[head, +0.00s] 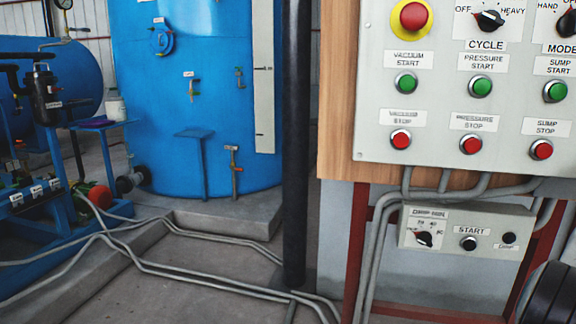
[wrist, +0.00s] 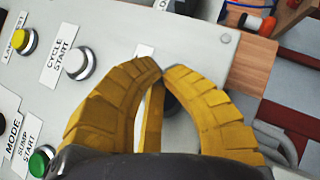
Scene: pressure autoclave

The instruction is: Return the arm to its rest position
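My gripper (wrist: 163,70) shows in the wrist view, with two yellow ribbed fingers curving in so that their tips meet or nearly meet. I see nothing held between them. The fingers are in front of a light grey control panel (wrist: 110,25). A dark round part behind them is mostly hidden. A white button labelled CYCLE START (wrist: 80,64) is left of the fingers. My gripper is not in the head view; a dark rounded part at the lower right there looks like my arm.
In the head view, the control panel (head: 435,85) fills the upper right, above a small box (head: 465,230) with a START button. Grey conduits (head: 180,275) cross the floor. A black post (head: 296,150) stands before the blue tank (head: 220,100).

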